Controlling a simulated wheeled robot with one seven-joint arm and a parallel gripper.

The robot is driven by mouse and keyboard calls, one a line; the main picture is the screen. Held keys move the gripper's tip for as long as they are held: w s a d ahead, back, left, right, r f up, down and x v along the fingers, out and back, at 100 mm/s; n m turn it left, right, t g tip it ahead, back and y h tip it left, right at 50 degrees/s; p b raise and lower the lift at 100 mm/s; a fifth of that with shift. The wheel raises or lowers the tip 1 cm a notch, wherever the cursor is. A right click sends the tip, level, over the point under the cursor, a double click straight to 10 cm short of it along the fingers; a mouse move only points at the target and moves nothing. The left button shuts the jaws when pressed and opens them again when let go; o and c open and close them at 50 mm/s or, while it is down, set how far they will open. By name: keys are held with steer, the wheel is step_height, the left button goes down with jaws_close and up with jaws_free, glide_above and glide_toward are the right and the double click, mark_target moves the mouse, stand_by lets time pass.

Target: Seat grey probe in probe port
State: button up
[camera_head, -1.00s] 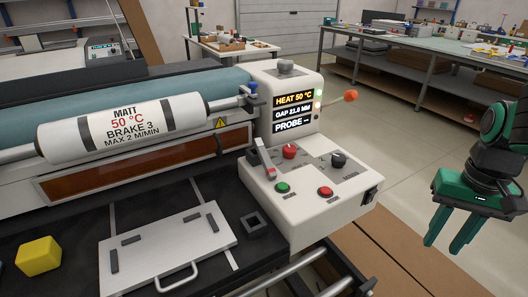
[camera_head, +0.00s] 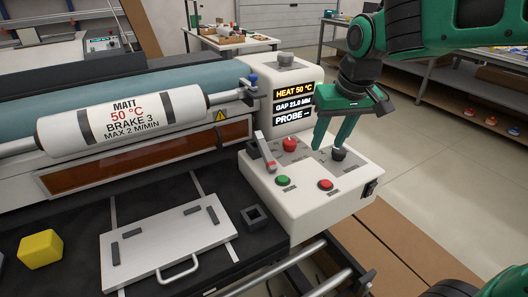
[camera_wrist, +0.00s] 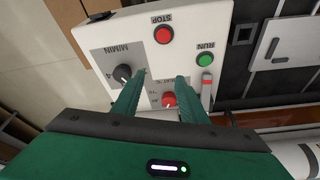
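I cannot pick out a grey probe or a probe port for certain. A grey knob-like piece (camera_head: 286,60) stands on top of the white control box. A dark grey square piece with a hollow centre (camera_head: 257,219) lies on the black bed left of the box. The box display (camera_head: 293,103) shows a "PROBE" line. My gripper (camera_head: 330,146) is open and empty above the control panel, near the black knob (camera_head: 339,154).
The panel also has a green RUN button (camera_head: 283,181), a red STOP button (camera_head: 325,184) and a red-tipped lever (camera_head: 266,156). A silver plate with a handle (camera_head: 165,240) and a yellow cube (camera_head: 40,249) lie on the bed. A white roller (camera_head: 125,120) spans behind.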

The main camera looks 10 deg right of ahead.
mark_target(268, 154)
steer(key=w+a, duration=0.1)
steer(key=a, duration=0.3)
steer(key=w+a+f+n, duration=0.1)
steer(key=w+a, duration=0.1)
steer(key=a, duration=0.2)
steer(key=w+a+f+n+y, duration=0.1)
steer(key=w+a, duration=0.1)
steer(key=a, duration=0.2)
steer(key=shift+t, duration=0.3)
steer(key=shift+a+x, duration=0.15)
steer(key=shift+x, duration=1.4)
steer(key=shift+a+x, duration=0.15)
steer(key=shift+x, duration=1.35)
steer(key=shift+s, duration=0.1)
jaws_close()
